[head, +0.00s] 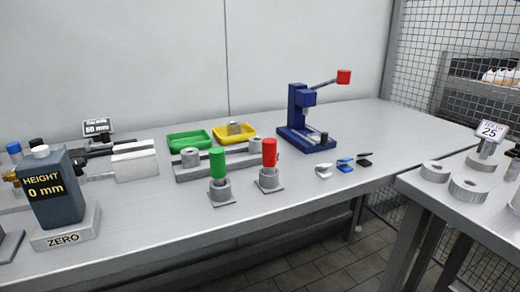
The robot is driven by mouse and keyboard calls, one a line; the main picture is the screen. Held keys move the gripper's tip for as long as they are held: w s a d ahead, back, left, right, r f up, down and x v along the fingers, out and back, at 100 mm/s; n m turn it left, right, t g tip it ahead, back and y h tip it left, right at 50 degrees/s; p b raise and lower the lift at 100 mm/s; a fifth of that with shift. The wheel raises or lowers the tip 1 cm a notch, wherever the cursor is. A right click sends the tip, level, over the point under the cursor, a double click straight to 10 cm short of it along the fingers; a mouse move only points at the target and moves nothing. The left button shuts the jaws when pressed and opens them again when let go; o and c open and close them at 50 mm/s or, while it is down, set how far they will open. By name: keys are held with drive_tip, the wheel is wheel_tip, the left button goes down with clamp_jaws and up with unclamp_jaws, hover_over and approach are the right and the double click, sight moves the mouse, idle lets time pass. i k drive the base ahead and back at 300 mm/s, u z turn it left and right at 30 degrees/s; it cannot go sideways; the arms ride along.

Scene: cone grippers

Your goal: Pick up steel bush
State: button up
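Several grey steel ring-shaped pieces are in view, and I cannot tell for sure which one is the steel bush. A short steel cylinder (235,128) sits in the yellow tray (219,136). Two more steel cylinders, one at left (190,157) and one at right (254,145), stand on a long grey block in front of the trays. Two wide, flat steel rings (434,171) lie on the right table. My gripper is not in view.
A green tray (189,145) is empty. Green (217,163) and red (269,153) handled plugs stand on grey bases in front. A blue press (303,122) stands behind right. A height gauge (54,190) is at left.

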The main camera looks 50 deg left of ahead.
sight(255, 142)
drive_tip(key=k, duration=0.55)
drive_tip(key=u, duration=0.85)
drive_tip(key=i, duration=0.5)
drive_tip(key=u, duration=0.05)
